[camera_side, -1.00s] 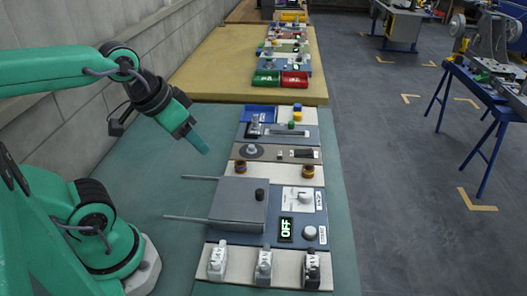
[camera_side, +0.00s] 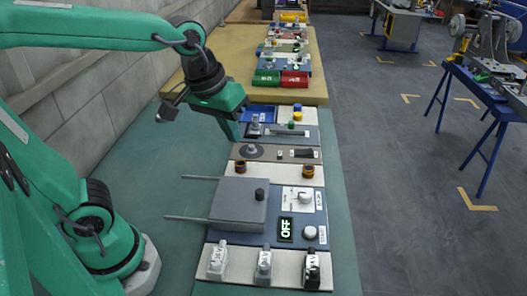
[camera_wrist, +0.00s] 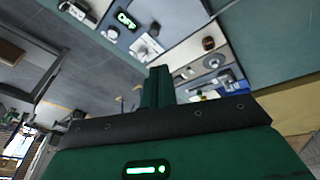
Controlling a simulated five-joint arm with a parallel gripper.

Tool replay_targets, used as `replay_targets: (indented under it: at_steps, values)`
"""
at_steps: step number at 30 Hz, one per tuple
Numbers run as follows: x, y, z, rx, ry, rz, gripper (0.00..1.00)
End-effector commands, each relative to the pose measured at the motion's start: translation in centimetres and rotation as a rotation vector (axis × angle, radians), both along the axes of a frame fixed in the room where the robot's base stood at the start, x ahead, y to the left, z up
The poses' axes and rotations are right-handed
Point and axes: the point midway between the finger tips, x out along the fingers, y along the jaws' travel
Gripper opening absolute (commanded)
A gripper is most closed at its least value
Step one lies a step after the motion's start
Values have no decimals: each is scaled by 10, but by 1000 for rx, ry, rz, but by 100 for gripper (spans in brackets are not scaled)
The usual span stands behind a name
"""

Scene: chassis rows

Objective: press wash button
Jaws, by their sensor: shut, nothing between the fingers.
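My gripper (camera_side: 232,134) is shut and empty, pointing down over the left side of the far panel rows. In the wrist view its fingers (camera_wrist: 160,88) stand together. I cannot tell which control is the wash button; the labels are too small to read. Candidates in the side view are a green button (camera_side: 291,125), a yellow button (camera_side: 297,115) and a blue one (camera_side: 297,106) on the far rows, and a white round knob (camera_side: 310,232) beside a lit OFF display (camera_side: 285,229). The fingertips appear left of the coloured buttons; contact cannot be told.
A grey hinged box (camera_side: 238,203) with two rods stands on the nearer panel. Several switches (camera_side: 263,266) line the front row. A green block (camera_side: 266,77) and a red block (camera_side: 294,79) sit on the yellow table (camera_side: 205,75) beyond. Open teal bench lies left of the panels.

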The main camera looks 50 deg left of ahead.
Motion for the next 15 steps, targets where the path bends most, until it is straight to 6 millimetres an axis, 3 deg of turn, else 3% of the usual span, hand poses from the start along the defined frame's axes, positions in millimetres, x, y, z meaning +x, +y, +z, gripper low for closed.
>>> replay_targets:
  at_steps: [15]
  values:
    - [55,-65,-18,-54,170,226,0]
